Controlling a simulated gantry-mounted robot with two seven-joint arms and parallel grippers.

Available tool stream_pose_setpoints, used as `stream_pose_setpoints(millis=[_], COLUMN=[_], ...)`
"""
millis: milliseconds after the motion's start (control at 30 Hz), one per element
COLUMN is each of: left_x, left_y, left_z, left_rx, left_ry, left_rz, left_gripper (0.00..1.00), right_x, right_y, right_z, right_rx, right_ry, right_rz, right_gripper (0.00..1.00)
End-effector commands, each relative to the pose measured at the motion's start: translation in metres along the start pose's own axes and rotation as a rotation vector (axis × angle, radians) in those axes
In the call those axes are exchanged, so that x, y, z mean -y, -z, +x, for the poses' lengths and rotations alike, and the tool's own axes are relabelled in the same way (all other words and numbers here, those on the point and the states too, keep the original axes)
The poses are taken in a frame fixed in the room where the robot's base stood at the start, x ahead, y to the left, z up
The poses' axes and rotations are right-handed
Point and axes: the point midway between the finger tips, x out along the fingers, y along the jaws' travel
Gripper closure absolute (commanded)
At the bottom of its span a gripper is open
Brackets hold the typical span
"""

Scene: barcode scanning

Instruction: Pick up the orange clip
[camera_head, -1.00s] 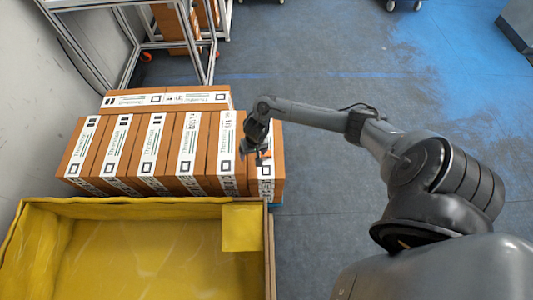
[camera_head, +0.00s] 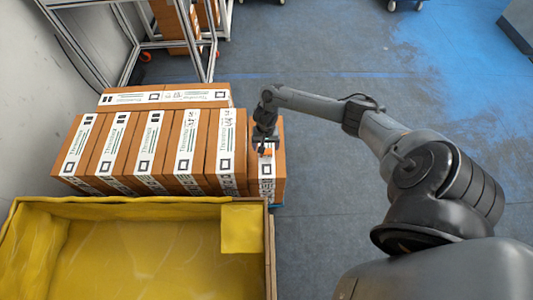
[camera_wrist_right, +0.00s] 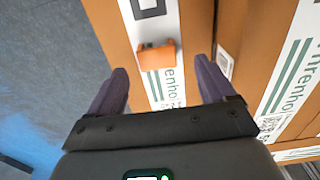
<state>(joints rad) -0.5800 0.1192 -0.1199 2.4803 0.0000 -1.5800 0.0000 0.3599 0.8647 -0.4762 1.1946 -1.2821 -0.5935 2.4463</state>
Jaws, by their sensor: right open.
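A small orange clip (camera_wrist_right: 156,56) lies on the white label of a brown box in the right wrist view. It also shows in the head view (camera_head: 266,152) on the rightmost box (camera_head: 278,183) of the front row. My right gripper (camera_head: 265,143) is over that box, close to the clip. In the right wrist view its two dark fingers (camera_wrist_right: 160,78) are spread apart, with the clip ahead of and between them and nothing held. My left gripper is out of view.
Several brown boxes with white labels (camera_head: 144,145) stand in a row to the left, with more boxes (camera_head: 165,96) behind. A yellow-lined bin (camera_head: 140,205) is in front. A metal frame (camera_head: 208,62) stands behind. The floor (camera_head: 320,190) to the right is clear.

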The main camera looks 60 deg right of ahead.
Motion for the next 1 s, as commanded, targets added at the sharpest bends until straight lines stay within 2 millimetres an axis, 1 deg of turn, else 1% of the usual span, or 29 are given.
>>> stream_pose_setpoints(millis=[33,100,200,300,567,600,767,900,967,1000], left_x=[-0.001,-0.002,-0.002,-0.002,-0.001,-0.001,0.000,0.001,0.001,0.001], left_y=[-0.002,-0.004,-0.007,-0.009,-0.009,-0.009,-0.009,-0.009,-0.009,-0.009], left_z=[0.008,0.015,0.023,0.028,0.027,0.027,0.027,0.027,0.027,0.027], left_rx=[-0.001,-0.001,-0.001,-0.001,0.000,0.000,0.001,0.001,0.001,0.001], left_ry=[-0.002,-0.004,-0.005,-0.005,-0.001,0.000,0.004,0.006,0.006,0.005], left_rz=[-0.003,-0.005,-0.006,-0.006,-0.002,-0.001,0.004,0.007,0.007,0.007], left_gripper=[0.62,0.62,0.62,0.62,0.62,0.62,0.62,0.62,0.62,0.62], right_x=[-0.002,-0.003,-0.004,-0.004,-0.004,-0.004,-0.004,-0.004,-0.004,-0.004], right_y=[-0.001,-0.001,-0.001,-0.001,-0.001,-0.001,-0.001,-0.001,-0.001,-0.001], right_z=[0.011,0.020,0.033,0.042,0.043,0.043,0.043,0.043,0.043,0.043], right_rx=[0.001,0.000,0.000,-0.001,-0.002,-0.002,-0.002,-0.002,-0.002,-0.002], right_ry=[-0.001,-0.002,-0.002,-0.001,-0.001,-0.001,-0.001,-0.001,-0.001,-0.001], right_rz=[0.000,0.000,-0.001,0.001,-0.001,-0.001,-0.001,-0.001,-0.001,-0.001], right_gripper=[0.17,0.17,0.17,0.17,0.17,0.19,0.43,0.65,0.74,0.76])
